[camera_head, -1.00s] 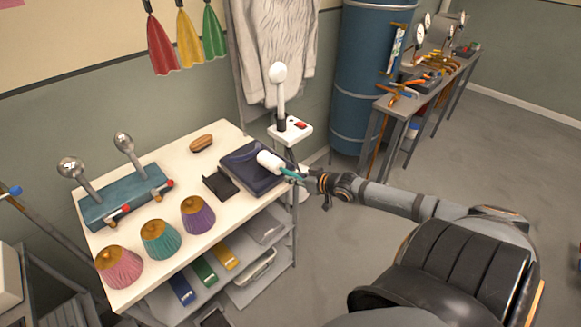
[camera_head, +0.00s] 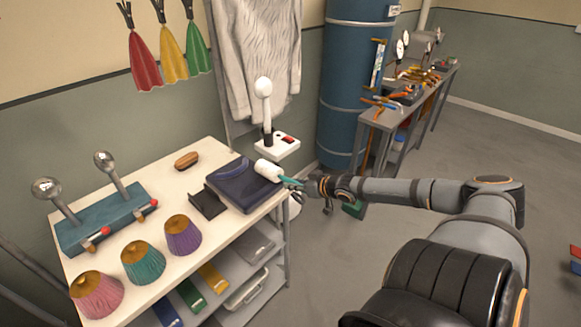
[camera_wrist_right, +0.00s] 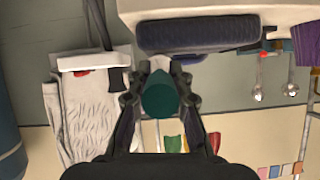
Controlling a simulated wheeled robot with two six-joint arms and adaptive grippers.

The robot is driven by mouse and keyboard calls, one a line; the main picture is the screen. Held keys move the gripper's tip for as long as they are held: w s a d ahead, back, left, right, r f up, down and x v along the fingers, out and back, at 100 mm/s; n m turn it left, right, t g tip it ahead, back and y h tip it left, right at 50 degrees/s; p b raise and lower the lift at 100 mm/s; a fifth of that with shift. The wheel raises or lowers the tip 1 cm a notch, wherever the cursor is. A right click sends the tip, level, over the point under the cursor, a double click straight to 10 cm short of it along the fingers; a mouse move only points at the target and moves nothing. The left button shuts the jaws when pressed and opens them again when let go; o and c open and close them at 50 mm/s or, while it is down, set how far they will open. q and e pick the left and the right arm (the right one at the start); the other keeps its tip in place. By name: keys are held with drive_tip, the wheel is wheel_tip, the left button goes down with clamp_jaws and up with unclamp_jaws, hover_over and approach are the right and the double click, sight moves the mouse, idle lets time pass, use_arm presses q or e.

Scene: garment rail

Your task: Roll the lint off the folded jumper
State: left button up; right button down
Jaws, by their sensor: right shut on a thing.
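The folded jumper (camera_head: 240,186) is dark navy and lies on the white table top near its right end. In the right wrist view the jumper (camera_wrist_right: 198,34) shows as a dark band near the top. The lint roller (camera_head: 268,170) has a white roll and a teal handle. Its roll is over the jumper's right edge; I cannot tell whether it touches. My right gripper (camera_head: 309,187) is shut on the teal handle, just off the table's right side. In the right wrist view the handle end (camera_wrist_right: 160,96) sits between the fingers. My left gripper is not in view.
A small black holder (camera_head: 208,203) stands left of the jumper, a brown brush (camera_head: 187,160) behind it. Several coloured shades (camera_head: 142,262) and a teal stand (camera_head: 108,220) fill the left. A white steamer (camera_head: 277,146) stands behind.

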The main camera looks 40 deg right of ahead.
drive_tip(key=shift+d, duration=1.05)
drive_tip(key=shift+w+r, duration=0.1)
wheel_tip(320, 180, up, 7)
drive_tip(key=p, duration=0.6)
drive_tip(key=shift+p, duration=0.3)
